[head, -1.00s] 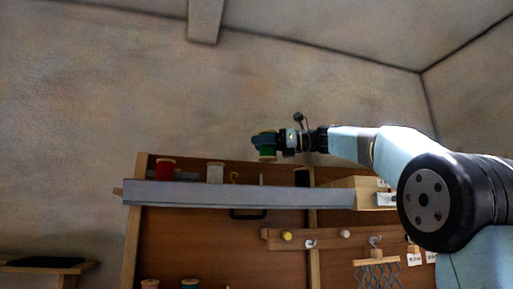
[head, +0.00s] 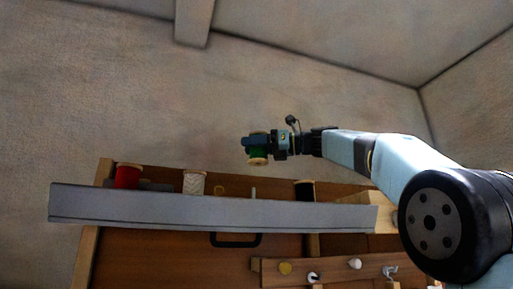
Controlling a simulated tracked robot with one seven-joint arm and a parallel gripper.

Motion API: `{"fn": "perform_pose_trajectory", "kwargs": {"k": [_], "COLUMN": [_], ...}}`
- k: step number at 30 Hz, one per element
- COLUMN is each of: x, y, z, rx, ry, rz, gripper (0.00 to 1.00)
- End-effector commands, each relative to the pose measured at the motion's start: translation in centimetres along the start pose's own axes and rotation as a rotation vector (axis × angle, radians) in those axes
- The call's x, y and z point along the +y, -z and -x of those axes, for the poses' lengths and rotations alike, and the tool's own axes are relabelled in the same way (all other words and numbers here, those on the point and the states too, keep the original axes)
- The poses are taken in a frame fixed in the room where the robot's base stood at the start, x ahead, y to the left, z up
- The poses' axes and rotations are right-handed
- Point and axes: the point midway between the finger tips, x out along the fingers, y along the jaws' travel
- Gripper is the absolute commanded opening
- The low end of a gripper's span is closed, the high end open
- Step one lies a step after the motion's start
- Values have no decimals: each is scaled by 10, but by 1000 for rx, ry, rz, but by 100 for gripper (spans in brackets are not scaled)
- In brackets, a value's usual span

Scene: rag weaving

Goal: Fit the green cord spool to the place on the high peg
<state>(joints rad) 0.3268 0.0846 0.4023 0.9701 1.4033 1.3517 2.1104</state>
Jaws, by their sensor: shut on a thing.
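The green cord spool (head: 258,154) has pale wooden ends and is held above the high shelf. My gripper (head: 256,143) is shut on it, and its dark fingers hide part of the spool. The spool is clear of the shelf, with the wall behind it. A short pale peg (head: 253,193) shows above the shelf's front edge, below the spool, between a white spool and a black spool. Its foot is hidden by the shelf front.
The grey shelf front (head: 200,211) crosses the view. Below hangs a rail (head: 330,268) with knobs.

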Motion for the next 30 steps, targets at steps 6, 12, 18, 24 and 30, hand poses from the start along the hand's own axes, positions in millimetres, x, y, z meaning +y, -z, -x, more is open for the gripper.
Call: {"fn": "perform_pose_trajectory", "kwargs": {"k": [6, 12, 18, 24, 30], "x": [9, 9, 7, 5, 5], "y": [1, 11, 30, 46, 55], "z": [-14, -12, -8, -7, -6], "rx": [2, 7, 7, 6, 5], "ry": [-28, -26, -19, -17, -16], "rz": [-4, -14, -15, -14, -13], "gripper": [22, 22, 22, 22, 22]}}
